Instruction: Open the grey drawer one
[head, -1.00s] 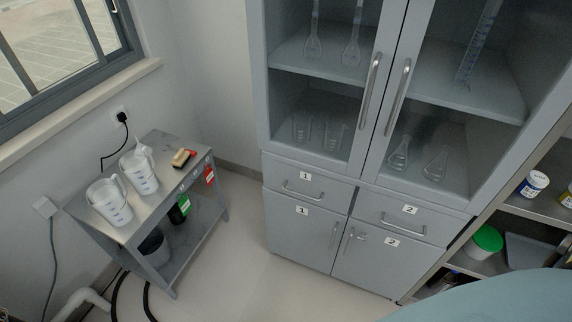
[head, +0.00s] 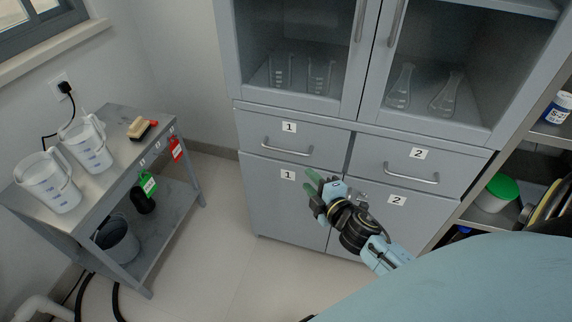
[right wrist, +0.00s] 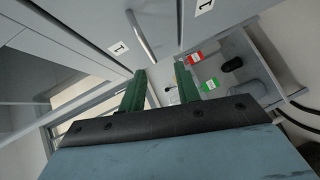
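The grey drawer one (head: 270,132) is in the upper left of the cabinet's drawer row, with a white "1" label and a silver bar handle (head: 287,150). It looks closed. My right gripper (head: 317,186) is in front of the cabinet, below and right of that handle in the head view. Its green fingers are apart with nothing between them. In the right wrist view the fingers (right wrist: 159,88) point toward a silver bar handle (right wrist: 140,36) beside a "1" label, without touching it. My left gripper is not in view.
Drawer two (head: 400,168) is to the right, with cupboard doors below. A metal cart (head: 120,170) with white jugs (head: 84,144) stands at the left. A shelf with a green-lidded tub (head: 496,193) is at the right. The floor before the cabinet's left side is clear.

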